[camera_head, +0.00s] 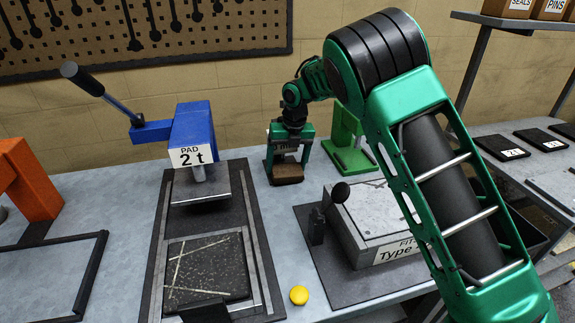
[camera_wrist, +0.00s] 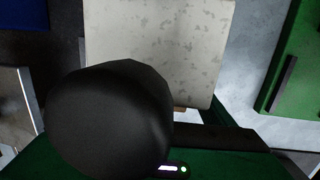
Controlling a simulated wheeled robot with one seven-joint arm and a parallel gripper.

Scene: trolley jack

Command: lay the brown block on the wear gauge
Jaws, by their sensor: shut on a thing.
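My gripper (camera_head: 288,160) points down over the back of the bench, between the blue press and the green stand. It is shut on the brown block (camera_head: 288,173), which shows below its fingers, close to the bench top; I cannot tell whether it touches. In the wrist view a large black rounded shape covers the lower left and hides much of the grip. A pale mottled plate (camera_wrist: 165,45) fills the top middle there; I cannot tell what it belongs to. No label reads wear gauge, so I cannot tell which fixture it is.
A blue press (camera_head: 193,135) labelled "PAD 2 t" stands left over a railed track with a dark slab (camera_head: 207,268). A green stand (camera_head: 347,140) is right of the gripper. A grey box (camera_head: 372,215) with a black knob and a yellow button (camera_head: 299,295) are nearer.

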